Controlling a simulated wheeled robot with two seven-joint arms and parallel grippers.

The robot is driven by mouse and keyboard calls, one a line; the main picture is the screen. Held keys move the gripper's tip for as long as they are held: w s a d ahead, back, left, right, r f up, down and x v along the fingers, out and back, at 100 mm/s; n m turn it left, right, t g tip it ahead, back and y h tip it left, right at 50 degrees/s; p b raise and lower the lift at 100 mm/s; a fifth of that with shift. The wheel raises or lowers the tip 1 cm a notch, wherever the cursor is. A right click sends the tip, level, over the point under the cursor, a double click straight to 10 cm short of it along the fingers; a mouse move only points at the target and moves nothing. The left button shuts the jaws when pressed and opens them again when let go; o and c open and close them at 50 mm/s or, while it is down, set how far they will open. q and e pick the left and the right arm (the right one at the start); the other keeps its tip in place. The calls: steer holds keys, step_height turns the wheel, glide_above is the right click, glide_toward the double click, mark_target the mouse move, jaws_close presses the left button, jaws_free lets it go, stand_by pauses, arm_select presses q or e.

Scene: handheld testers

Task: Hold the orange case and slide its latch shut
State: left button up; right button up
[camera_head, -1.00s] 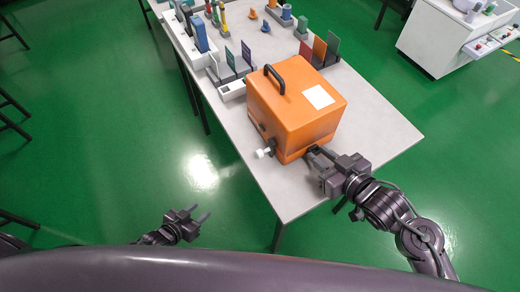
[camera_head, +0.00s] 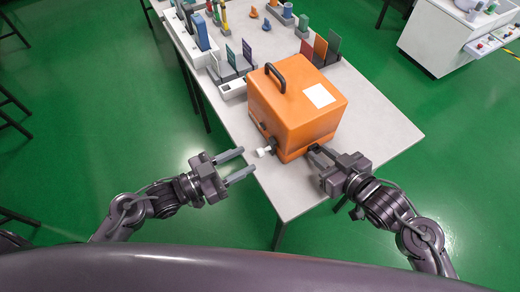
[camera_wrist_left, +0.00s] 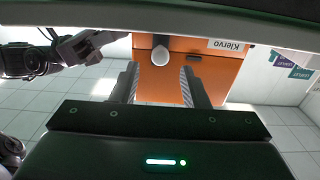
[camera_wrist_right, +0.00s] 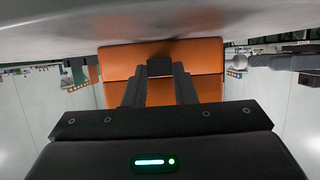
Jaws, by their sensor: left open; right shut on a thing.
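The orange case (camera_head: 292,112) stands on the light table, with a black handle and white label on top. A latch with a white knob (camera_head: 264,151) sticks out from its lower near-left side; the knob also shows in the left wrist view (camera_wrist_left: 162,58). My left gripper (camera_head: 247,160) is open and empty, its fingertips pointing at the knob and just short of it. In the left wrist view the knob appears between the fingers. My right gripper (camera_head: 312,151) is shut on a dark block (camera_wrist_right: 159,67) on the case's lower near-right side.
The table (camera_head: 270,190) is bare in front of and right of the case. Upright coloured panels (camera_head: 320,49) stand behind it, and several small devices line the far left. A white console (camera_head: 450,40) stands apart at the upper right.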

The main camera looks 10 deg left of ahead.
mark_target(260, 150)
arm_select(q)
steer(key=x, duration=0.6)
steer(key=shift+a, duration=0.1)
steer(key=shift+c, duration=0.4)
jaws_close()
